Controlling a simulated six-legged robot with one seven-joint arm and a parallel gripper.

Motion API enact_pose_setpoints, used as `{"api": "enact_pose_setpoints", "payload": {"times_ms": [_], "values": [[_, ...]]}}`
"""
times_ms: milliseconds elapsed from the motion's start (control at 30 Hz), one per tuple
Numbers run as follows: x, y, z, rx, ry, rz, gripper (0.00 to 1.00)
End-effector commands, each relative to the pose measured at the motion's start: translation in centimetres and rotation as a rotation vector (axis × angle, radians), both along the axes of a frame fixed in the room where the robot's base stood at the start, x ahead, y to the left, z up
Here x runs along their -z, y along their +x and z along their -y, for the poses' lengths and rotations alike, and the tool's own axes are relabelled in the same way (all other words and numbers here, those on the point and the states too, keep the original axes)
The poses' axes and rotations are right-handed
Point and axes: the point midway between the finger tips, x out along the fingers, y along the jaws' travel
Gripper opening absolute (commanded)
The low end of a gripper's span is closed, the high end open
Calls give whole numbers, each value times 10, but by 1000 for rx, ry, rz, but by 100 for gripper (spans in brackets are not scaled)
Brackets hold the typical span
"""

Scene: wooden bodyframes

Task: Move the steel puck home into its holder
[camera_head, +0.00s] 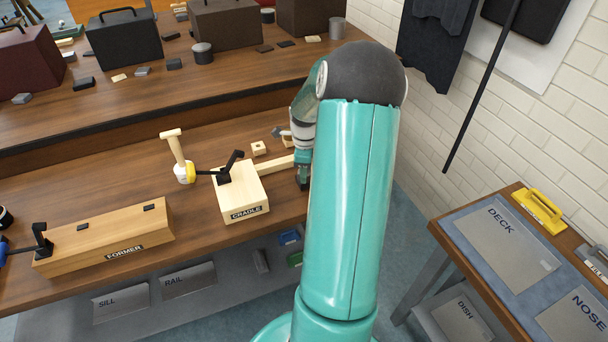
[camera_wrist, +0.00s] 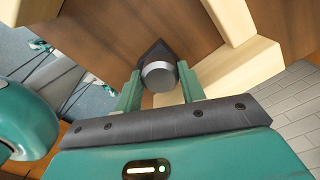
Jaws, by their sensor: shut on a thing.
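In the head view, my gripper (camera_head: 303,178) points down at the bench, right of the block marked CRADLE (camera_head: 238,192). My arm hides part of that area, and the puck cannot be made out there.
A pale wooden bar (camera_head: 272,169) runs from the cradle block toward my gripper. The long block marked FORMER (camera_head: 105,238) lies farther left. A side table (camera_head: 508,248) with labelled plates stands at right.

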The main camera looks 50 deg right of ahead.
Motion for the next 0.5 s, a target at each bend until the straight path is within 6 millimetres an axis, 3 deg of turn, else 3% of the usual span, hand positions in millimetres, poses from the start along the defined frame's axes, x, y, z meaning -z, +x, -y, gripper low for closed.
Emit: {"api": "enact_pose_setpoints", "payload": {"times_ms": [500], "values": [[-8, 0, 0, 1, -1, 0, 12]]}}
